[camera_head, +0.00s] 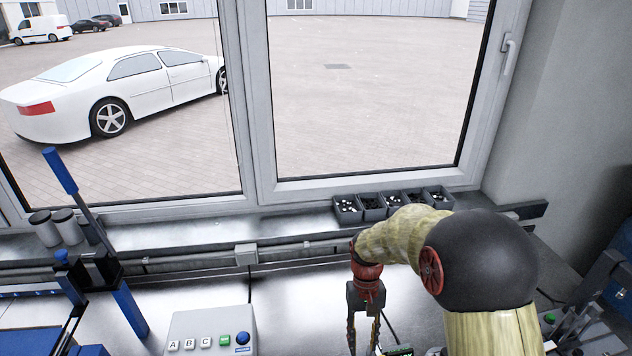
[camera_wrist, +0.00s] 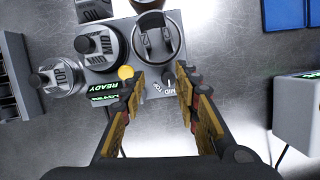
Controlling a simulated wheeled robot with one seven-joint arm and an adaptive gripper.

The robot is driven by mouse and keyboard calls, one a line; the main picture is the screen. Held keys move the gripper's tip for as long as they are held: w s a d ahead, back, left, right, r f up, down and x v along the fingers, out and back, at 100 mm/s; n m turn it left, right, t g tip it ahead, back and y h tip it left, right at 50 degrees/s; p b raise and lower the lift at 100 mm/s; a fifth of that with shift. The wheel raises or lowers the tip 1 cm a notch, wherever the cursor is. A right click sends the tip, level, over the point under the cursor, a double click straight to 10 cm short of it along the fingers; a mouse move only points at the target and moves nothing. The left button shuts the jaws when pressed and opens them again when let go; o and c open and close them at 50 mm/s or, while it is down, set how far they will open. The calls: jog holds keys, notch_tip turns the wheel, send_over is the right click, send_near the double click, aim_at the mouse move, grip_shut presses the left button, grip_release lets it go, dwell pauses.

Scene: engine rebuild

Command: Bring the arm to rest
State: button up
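My arm reaches over the metal bench from the right in the head view, its gripper (camera_head: 363,334) pointing down. In the wrist view my gripper (camera_wrist: 157,88) has its two yellow-padded fingers apart, with nothing seen between them. Beyond the fingertips is a grey fixture (camera_wrist: 97,75) with round pieces marked TOP and MID and a display reading READY (camera_wrist: 111,87). A round black-and-silver piece (camera_wrist: 157,40) stands on it, just beyond the fingertips. In the head view most of the fixture is out of frame.
A grey control box (camera_head: 212,330) with A, B, C keys and green and blue buttons stands left of the gripper. A blue-handled lever press (camera_head: 100,255) is farther left. Several small parts bins (camera_head: 372,207) line the window sill.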

jog(key=s+d+r+t+b, duration=0.3)
jog(key=s+r+b, duration=0.3)
jog(key=s, duration=0.3)
jog(key=s+d+r+t+b, duration=0.3)
jog(key=s+r+t+b, duration=0.3)
jog(key=s, duration=0.4)
jog(key=shift+s+d+r+m, duration=0.15)
jog(key=shift+d+r+m, duration=0.05)
jog(key=shift+d+m, duration=0.1)
